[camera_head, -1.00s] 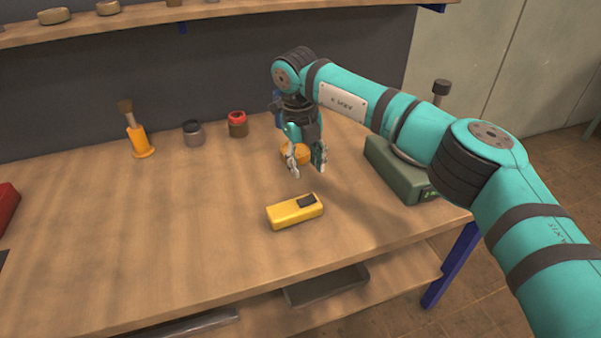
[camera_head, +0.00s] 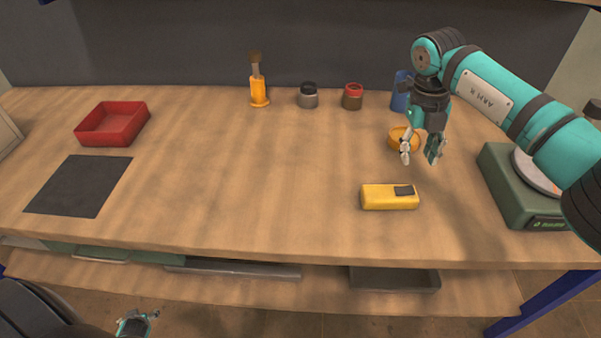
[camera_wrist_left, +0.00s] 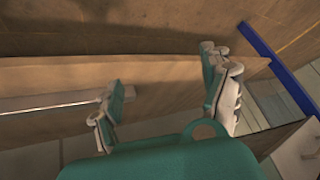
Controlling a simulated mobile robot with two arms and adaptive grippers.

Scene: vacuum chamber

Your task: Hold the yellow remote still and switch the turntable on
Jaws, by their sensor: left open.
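The yellow remote (camera_head: 378,198) lies on the wooden table with a dark button pad on its right end. The turntable (camera_head: 512,190) is a dark green box with a pale disc on top, at the table's right end; my right arm partly hides it. My right gripper (camera_head: 419,158) is open and empty, pointing down above and behind the remote, close to an orange bowl (camera_head: 402,136). My left gripper (camera_head: 137,324) is low at the bottom left, in front of the table. In the left wrist view my left gripper (camera_wrist_left: 166,95) is open with nothing between its fingers.
A red tray (camera_head: 112,138) and a dark mat (camera_head: 80,186) are at the left. An orange-handled brush (camera_head: 259,92), two jars (camera_head: 308,97) (camera_head: 352,97) and a blue container (camera_head: 401,92) stand along the back. The table's middle is clear. A shelf (camera_head: 330,285) runs below.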

